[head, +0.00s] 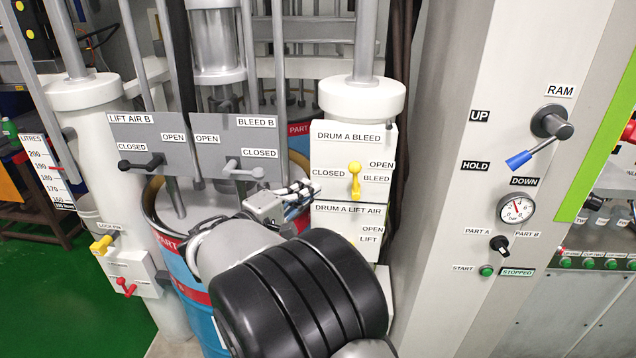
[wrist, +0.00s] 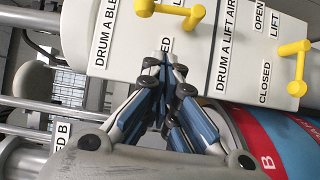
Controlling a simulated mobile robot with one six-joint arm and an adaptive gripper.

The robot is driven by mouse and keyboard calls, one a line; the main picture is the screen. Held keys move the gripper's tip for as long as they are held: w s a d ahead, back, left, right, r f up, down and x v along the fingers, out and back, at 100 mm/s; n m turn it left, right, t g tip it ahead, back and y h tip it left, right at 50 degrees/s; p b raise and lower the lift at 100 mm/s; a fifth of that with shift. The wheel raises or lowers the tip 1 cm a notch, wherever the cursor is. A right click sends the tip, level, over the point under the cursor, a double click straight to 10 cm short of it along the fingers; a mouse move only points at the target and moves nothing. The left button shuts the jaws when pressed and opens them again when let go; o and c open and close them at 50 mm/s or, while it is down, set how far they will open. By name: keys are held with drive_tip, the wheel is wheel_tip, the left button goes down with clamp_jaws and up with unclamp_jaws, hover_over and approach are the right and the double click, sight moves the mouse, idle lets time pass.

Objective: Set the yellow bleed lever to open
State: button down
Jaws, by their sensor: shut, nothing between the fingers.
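The yellow bleed lever (head: 355,180) is on the white DRUM A BLEED plate (head: 325,153). In the wrist view the lever (wrist: 172,10) is at the top edge, partly cut off. My gripper (head: 308,187) is shut and empty, left of the lever and apart from it. In the wrist view my fingertips (wrist: 166,65) are in front of the plate's CLOSED label and partly hide it. I cannot tell whether they touch the plate.
A blue-handled RAM lever (head: 530,153) is on the right column.

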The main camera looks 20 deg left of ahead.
sight(355, 178)
drive_tip(key=s+a+n+p, duration=0.1)
drive_tip(key=s+a+p, duration=0.1)
drive_tip(key=s+p, duration=0.65)
drive_tip(key=shift+t, duration=0.4)
drive_tip(key=shift+s+d+p+x, duration=0.1)
drive_tip(key=shift+d+p+x, duration=0.25)
drive_tip(key=shift+x, duration=2.25)
drive_tip(key=shift+s+d+p+x, duration=0.15)
drive_tip(key=shift+d+p+x, duration=0.15)
drive_tip(key=shift+x, duration=2.25)
drive_tip(key=shift+s+d+p+x, duration=0.1)
drive_tip(key=shift+d+p+x, duration=0.25)
drive_tip(key=shift+x, duration=2.25)
drive_tip(key=shift+f, duration=0.1)
drive_tip(key=shift+w+d+r+m+g+b, duration=0.1)
drive_tip(key=shift+d+r+m+g+b, duration=0.05)
drive_tip(key=shift+d+m+g+b, duration=0.15)
drive_tip(key=shift+w+d+r+m+g+b, duration=0.1)
drive_tip(key=shift+d+r+m+b, duration=0.1)
drive_tip(key=shift+d+b, duration=0.25)
drive_tip(key=shift+a, duration=0.1)
